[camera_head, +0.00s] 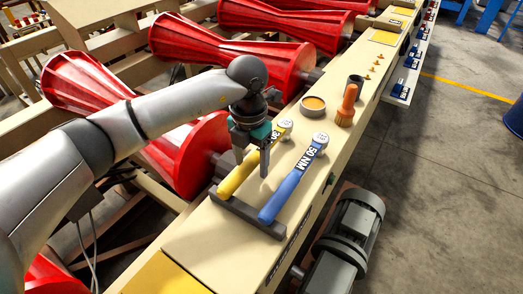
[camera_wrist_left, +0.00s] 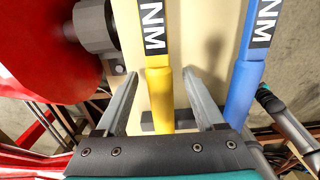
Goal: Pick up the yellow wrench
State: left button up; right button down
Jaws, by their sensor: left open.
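The yellow wrench (camera_head: 230,184) lies on a cream beam, its handle toward the near end on a dark grey rack (camera_head: 246,214). Its upper part shows a black label; the wrist view shows the yellow handle (camera_wrist_left: 159,92) and the letters NM. My left gripper (camera_head: 251,164) is above the yellow wrench, pointing down, with its fingers apart. In the left wrist view the open fingers (camera_wrist_left: 160,74) stand on either side of the yellow handle, with gaps on both sides. Nothing is held. My right gripper is not in view.
A blue wrench (camera_head: 285,190) lies parallel, close to the right finger. Red rollers (camera_head: 190,158) line the left; a grey motor (camera_head: 349,235) sits at the lower right.

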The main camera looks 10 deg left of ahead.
pick_arm(q)
jog(key=shift+f, duration=0.45)
grip_shut()
dwell(1.1)
